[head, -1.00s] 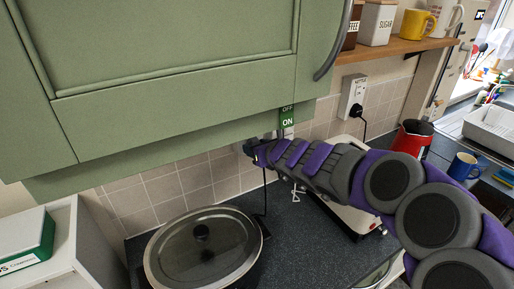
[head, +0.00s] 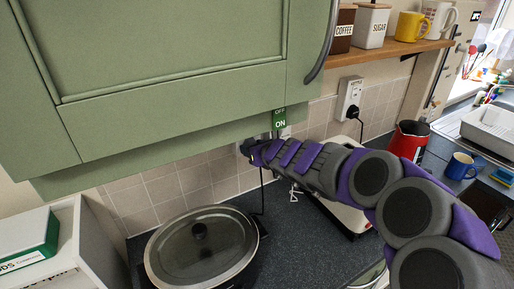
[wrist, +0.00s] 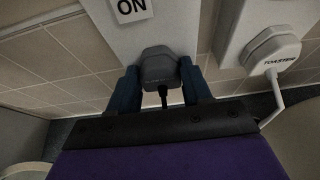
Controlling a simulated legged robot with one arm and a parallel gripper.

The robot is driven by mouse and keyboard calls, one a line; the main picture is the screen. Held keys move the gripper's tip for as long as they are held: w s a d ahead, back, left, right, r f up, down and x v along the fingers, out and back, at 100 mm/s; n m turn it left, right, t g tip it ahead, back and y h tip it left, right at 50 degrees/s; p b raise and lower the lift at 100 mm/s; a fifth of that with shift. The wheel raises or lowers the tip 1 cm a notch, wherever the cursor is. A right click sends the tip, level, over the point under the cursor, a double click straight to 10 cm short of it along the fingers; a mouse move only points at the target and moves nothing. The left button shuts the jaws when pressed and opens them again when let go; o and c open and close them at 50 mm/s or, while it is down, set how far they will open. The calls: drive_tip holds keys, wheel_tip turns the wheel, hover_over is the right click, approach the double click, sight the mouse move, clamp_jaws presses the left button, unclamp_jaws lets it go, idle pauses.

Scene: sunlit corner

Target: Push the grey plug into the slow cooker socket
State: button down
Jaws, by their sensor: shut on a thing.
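The grey plug (wrist: 160,67) shows in the wrist view between the two fingers of my gripper (wrist: 160,84), which is shut on it. Its dark cable hangs down toward me. The plug is up against the lower part of a white socket plate (wrist: 143,34) marked ON. I cannot tell whether its pins are fully in. In the head view my gripper (head: 246,147) is just under the green cabinet, and the plug is too hidden to make out. The slow cooker (head: 201,246), oval with a glass lid, sits on the counter below.
A white plug marked TOASTER (wrist: 271,50) sits in a socket close to the right of my gripper. The green cabinet (head: 170,90) hangs just above my arm. A red kettle (head: 409,140) and a blue mug (head: 461,165) stand at the right.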

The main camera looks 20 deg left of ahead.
drive_tip(key=shift+w+r, duration=0.2)
drive_tip(key=shift+r, duration=0.75)
drive_tip(key=shift+s+f+b, duration=0.2)
drive_tip(key=shift+f+b, duration=0.05)
drive_tip(key=shift+b, duration=0.35)
drive_tip(key=shift+f, duration=0.4)
drive_tip(key=shift+s+d+f, duration=0.1)
drive_tip(key=shift+s+d, duration=0.05)
drive_tip(key=shift+d, duration=0.25)
drive_tip(key=shift+f, duration=0.1)
drive_tip(key=shift+s+a+f, duration=0.15)
drive_tip(key=shift+a+f, duration=0.1)
drive_tip(key=shift+a, duration=0.15)
drive_tip(key=shift+d, duration=0.2)
drive_tip(key=shift+r, duration=0.2)
drive_tip(key=shift+w+a, duration=0.25)
drive_tip(key=shift+w, duration=0.1)
